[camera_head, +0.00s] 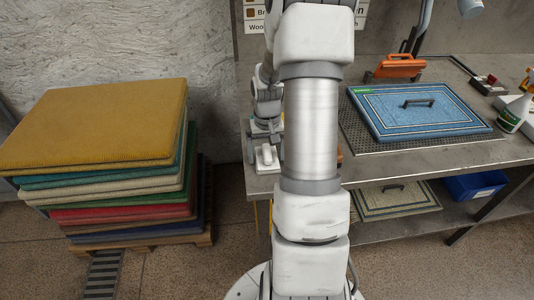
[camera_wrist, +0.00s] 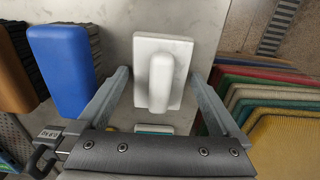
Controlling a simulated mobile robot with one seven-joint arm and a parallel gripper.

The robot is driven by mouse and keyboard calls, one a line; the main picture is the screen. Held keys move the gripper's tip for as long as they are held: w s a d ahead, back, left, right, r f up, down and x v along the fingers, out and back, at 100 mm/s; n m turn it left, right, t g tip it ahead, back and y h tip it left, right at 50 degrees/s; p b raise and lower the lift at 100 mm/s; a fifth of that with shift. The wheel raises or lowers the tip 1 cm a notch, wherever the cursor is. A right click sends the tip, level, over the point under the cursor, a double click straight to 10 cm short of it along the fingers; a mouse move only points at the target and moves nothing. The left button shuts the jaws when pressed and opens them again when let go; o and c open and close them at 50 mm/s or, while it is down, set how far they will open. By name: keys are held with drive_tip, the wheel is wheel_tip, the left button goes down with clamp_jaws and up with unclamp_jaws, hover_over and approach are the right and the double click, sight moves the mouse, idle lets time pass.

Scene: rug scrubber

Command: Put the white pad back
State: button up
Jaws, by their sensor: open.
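The white pad (camera_wrist: 175,100) is a flat white block with a raised rounded handle. In the wrist view it lies on a grey surface, and in the head view the white pad (camera_head: 267,158) shows near the table's left front corner. My gripper (camera_wrist: 159,76) is open, with one finger to the left and one to the right of the pad. I cannot tell whether the fingers touch it. In the head view my gripper (camera_head: 265,140) is small, at the table's left end, left of my arm.
A blue brush (camera_wrist: 62,55) and an orange brush (camera_wrist: 14,65) lie left of my gripper. A stack of coloured rugs (camera_head: 95,125) stands on a pallet at left. The table (camera_head: 440,155) holds a blue rug with a handle (camera_head: 420,112), an orange tool (camera_head: 400,66) and a spray bottle (camera_head: 513,113).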

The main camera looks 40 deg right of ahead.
sight(267, 151)
wheel_tip(267, 151, up, 12)
drive_tip(key=p, duration=0.1)
drive_tip(key=shift+r, duration=0.2)
idle(0.6)
drive_tip(key=s+a+r+n+t, duration=0.1)
drive_tip(key=s+a+r+n, duration=0.3)
drive_tip(key=a, duration=0.6)
drive_tip(key=w+a+r+n+t, duration=0.1)
drive_tip(key=a+r+n, duration=0.2)
drive_tip(key=a+r, duration=0.55)
drive_tip(key=s+a+r+t, duration=0.2)
drive_tip(key=s+a, duration=0.3)
drive_tip(key=s, duration=0.5)
drive_tip(key=shift+s+r+m+t, duration=0.15)
drive_tip(key=shift+s+m+t, duration=0.2)
drive_tip(key=shift+t, duration=0.45)
